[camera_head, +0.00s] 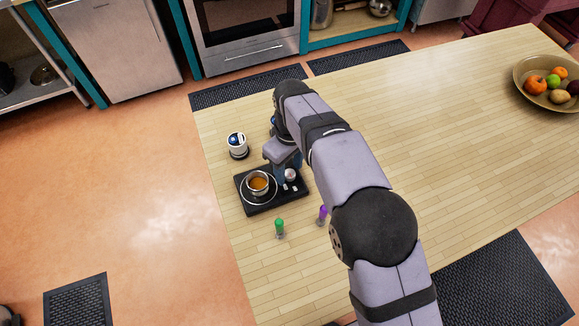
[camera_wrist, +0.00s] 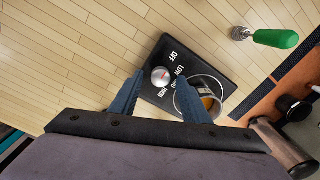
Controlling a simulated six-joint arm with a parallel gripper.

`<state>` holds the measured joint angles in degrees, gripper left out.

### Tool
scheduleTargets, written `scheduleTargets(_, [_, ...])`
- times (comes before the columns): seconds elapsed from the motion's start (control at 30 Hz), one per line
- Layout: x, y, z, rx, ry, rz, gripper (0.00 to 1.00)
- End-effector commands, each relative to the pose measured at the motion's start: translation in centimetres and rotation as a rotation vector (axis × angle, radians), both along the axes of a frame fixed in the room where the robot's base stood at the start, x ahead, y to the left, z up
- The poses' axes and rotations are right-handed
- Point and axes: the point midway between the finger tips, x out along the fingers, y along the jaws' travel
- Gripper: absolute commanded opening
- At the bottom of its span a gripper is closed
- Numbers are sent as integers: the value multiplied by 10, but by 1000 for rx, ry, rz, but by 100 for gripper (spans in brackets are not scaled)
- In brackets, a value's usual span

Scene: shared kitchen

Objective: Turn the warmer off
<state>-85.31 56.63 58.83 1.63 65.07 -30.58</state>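The warmer (camera_head: 262,208) is a black plate on the wooden counter, and it also shows in the wrist view (camera_wrist: 178,48). A small pot (camera_head: 257,184) with orange-brown contents sits on its ring; the wrist view shows it partly behind a finger (camera_wrist: 208,104). The round silver knob (camera_wrist: 160,76) has a red mark, with OFF, LOW, MED and HIGH printed around it. My gripper (camera_wrist: 160,74) is open above the plate, one finger on each side of the knob in the picture. I cannot tell whether they touch it. The knob's exact setting is unclear.
A white-and-blue canister (camera_head: 237,146) stands behind the warmer. A green-handled item (camera_head: 280,228) and a purple one (camera_head: 322,214) stand in front. A fruit bowl (camera_head: 548,100) is far right. The counter's left edge is close to the warmer; its middle right is clear.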

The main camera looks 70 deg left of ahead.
Motion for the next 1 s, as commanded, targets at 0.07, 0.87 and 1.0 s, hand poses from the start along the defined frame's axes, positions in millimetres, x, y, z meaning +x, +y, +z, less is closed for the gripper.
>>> scheduleTargets(0.07, [0, -1, -1, -2, 0, 0, 42])
scheduleTargets(0.87, [2, 1, 65, 0, -1, -1, 42])
scheduleTargets(1.0, [2, 0, 72, -1, 0, -1, 42])
